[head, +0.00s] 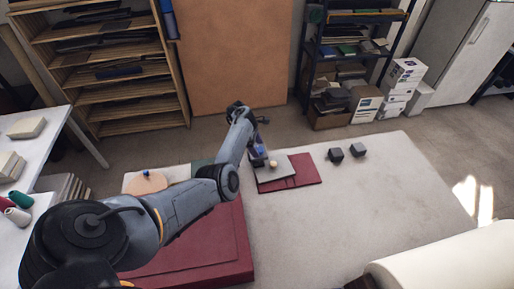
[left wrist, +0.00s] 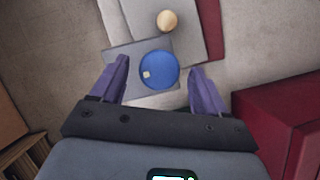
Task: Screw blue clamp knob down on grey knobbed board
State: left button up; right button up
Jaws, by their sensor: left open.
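The grey board (head: 284,167) lies on a maroon cover (head: 308,172) on the pale table. It carries a pale wooden knob (head: 273,163), which also shows in the left wrist view (left wrist: 167,21). The round blue clamp knob (left wrist: 159,70), with a small pale square mark, sits over a grey plate (left wrist: 120,56) beside the board's wooden knob. My left gripper (left wrist: 160,67) is open, its two purple fingers on either side of the blue knob, with gaps visible. In the head view my left gripper (head: 258,156) hides most of the blue knob's place. My right gripper is not visible.
A large maroon block (head: 205,250) lies under my left arm. A tan disc with a small blue top (head: 146,182) is at the left.

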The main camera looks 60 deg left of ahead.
pick_arm(q)
jog(key=shift+w+d+f, duration=0.1)
jog(key=shift+w+f, duration=0.05)
jog(key=shift+f, duration=0.25)
jog(key=c, duration=1)
